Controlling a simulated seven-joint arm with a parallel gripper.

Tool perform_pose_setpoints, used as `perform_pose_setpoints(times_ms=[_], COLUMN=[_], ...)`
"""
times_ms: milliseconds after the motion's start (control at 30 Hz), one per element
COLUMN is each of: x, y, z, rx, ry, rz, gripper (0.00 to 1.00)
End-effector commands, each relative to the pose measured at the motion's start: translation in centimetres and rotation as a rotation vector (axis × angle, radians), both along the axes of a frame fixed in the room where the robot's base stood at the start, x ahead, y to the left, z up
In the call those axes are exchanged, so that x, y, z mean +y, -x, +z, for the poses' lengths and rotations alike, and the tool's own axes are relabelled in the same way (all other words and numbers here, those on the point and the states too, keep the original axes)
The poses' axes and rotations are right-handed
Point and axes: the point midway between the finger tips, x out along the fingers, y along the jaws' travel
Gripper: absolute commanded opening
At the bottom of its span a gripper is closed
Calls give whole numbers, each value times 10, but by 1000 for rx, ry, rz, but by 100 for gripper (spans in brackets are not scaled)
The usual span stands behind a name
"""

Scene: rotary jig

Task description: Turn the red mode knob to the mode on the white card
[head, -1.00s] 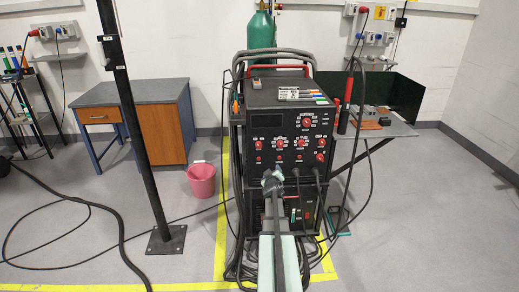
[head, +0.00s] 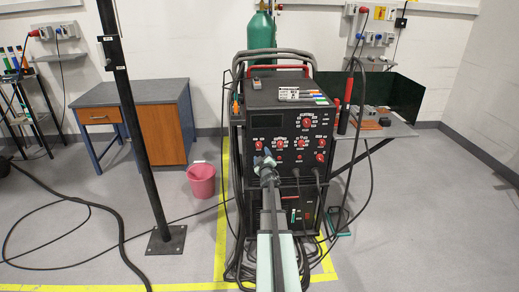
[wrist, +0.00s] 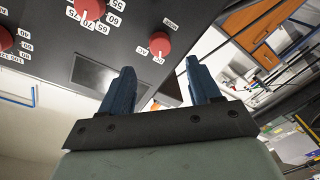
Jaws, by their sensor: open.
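The black machine (head: 282,185) carries several red knobs on its front panel. The white card (head: 289,94) lies on its top; its print is too small to read surely. A small red knob (head: 259,146) at the panel's left shows in the wrist view (wrist: 160,44) with a few short labels, apparently including AC and DC. My gripper (head: 265,161) is in front of the panel's left side, just below this knob. In the wrist view its fingers (wrist: 159,72) are apart and empty, with the knob beyond their tips.
A larger red knob (wrist: 90,8) with a number scale is beside the small one. Cables hang at the machine's front and right. A black post (head: 135,130) stands left, with a pink bucket (head: 201,181) between. A side table (head: 392,129) is at right.

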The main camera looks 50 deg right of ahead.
Motion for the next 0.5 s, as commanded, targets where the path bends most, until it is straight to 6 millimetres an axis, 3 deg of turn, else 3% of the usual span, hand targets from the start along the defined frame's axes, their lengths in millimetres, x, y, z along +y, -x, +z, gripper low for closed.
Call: perform_pose_setpoints(times_ms=[300,500], x=[-40,-51], y=[-45,-58], z=[-1,-1], rx=[-1,0], ry=[-1,-2], rz=[0,-1], gripper=[62,62])
